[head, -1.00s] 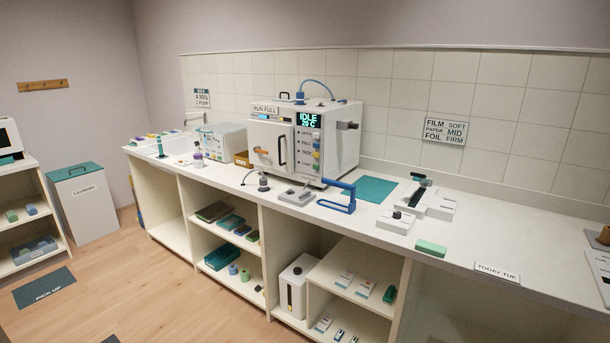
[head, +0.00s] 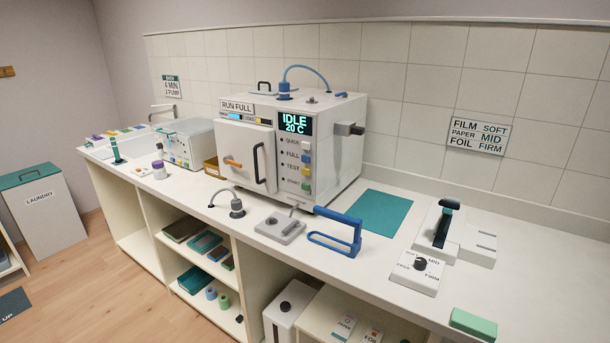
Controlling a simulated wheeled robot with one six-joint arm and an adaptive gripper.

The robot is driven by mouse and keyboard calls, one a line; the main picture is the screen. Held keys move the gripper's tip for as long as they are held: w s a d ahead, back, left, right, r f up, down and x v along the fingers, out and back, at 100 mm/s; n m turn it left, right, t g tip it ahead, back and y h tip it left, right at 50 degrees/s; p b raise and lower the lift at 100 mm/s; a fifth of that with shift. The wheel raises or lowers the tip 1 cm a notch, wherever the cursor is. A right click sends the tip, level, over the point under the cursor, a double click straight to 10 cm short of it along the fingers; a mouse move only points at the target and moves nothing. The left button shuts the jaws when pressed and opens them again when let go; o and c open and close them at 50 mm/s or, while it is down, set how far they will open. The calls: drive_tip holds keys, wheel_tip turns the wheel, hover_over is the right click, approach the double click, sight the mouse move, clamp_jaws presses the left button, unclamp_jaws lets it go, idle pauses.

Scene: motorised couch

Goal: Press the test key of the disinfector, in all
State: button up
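The disinfector (head: 345,150) is a white box on the counter, near the middle of the head view. The test key (head: 307,172) looks yellow and sits beside the word TEST, above the green start key (head: 305,186). The front door (head: 235,155) looks shut, with a dark upright handle and an orange lever. A sign on top reads RUN FULL. My gripper is not in view.
A blue handled frame (head: 338,238), a grey device (head: 280,228) and a dark hooked fitting (head: 236,206) stand on the counter before the disinfector. A teal mat (head: 382,212) lies to its right. Open shelves are below.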

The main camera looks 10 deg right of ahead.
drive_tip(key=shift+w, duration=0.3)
